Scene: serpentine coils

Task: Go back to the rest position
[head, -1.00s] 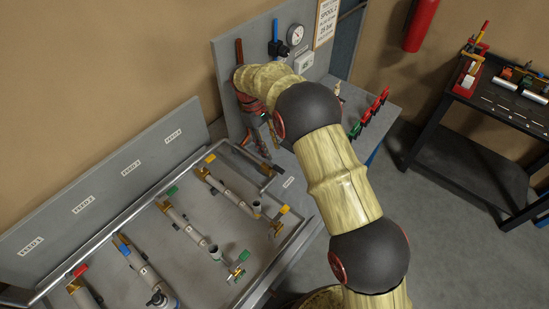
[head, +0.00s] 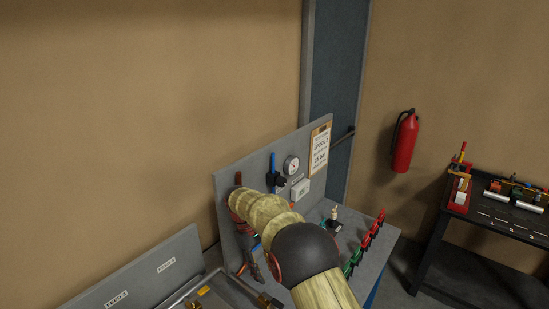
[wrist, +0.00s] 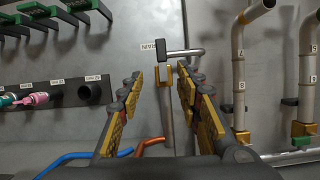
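My gripper (wrist: 160,85) shows in the wrist view with its two yellow-padded fingers apart. Nothing is held between them. Behind the gap, a grey pipe with a yellow fitting (wrist: 165,76) and a bent upper end stands against the grey surface; it looks apart from the fingers.
The grey upright board (head: 230,181) carries a gauge (head: 291,165) and a notice (head: 320,147). Red and green clamps (head: 372,230) line the bench. A feed panel (head: 150,262) is at lower left, a fire extinguisher (head: 405,142) on the right wall, and a dark cart (head: 470,222) at right.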

